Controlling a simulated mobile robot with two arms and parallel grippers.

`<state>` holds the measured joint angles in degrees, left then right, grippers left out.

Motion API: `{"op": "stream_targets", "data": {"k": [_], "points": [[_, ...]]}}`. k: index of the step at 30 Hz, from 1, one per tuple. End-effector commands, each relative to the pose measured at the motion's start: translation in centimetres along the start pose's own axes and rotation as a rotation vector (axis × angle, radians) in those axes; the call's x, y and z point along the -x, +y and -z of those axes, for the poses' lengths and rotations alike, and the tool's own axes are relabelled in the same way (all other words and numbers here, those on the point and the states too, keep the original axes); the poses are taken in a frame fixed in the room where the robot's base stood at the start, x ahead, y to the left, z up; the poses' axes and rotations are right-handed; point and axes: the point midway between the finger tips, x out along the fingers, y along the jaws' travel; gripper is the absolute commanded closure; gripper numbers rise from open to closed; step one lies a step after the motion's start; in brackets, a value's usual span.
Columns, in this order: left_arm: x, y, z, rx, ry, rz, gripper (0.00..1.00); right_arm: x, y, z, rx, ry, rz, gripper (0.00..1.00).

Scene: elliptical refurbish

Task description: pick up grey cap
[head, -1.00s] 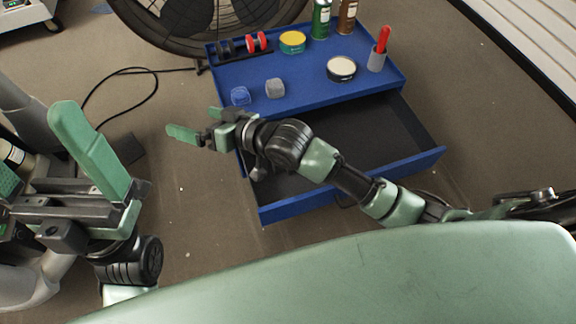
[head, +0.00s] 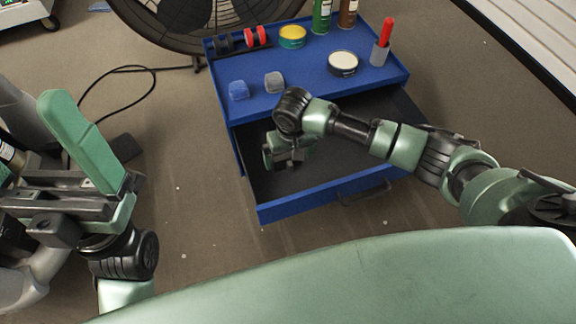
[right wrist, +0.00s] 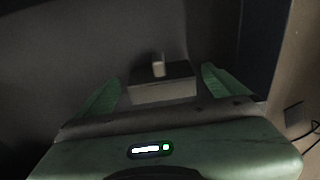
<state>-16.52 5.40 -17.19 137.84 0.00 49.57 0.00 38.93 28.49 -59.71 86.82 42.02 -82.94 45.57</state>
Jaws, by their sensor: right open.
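A small grey block-like thing (head: 275,82), which appears to be the grey cap, sits on the blue cart top (head: 300,85) in the head view. It is right of a similar blue one (head: 238,90). My right gripper (head: 284,158) hangs over the open drawer (head: 345,170), below and in front of the cap, not touching it. In the right wrist view the fingers of my right gripper (right wrist: 160,85) are apart. A pale small piece on a grey block shows between them; I cannot tell what it is. My left gripper (head: 35,140) is at far left, its fingers apart.
The cart top also holds red spools (head: 255,36), a yellow-green tin (head: 292,36), a pale round tin (head: 343,63), a cup with a red handle (head: 382,48) and spray cans (head: 322,14).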

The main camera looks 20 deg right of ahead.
Motion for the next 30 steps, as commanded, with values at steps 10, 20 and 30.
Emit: {"op": "stream_targets", "data": {"k": [10, 20, 30], "points": [[-0.7, 0.0, -0.2, -0.005, 0.036, -0.015, 0.0, -1.7, -0.1, 0.1, 0.002, 0.003, 0.001, 0.0], [-0.7, 0.0, -0.2, -0.005, 0.036, -0.015, 0.0, -1.7, -0.1, 0.1, 0.002, 0.003, 0.002, 0.61], [-1.1, 0.1, 0.1, -0.004, 0.043, -0.014, 0.0, -0.8, -0.1, 0.2, 0.002, 0.004, 0.002, 0.61]]}}
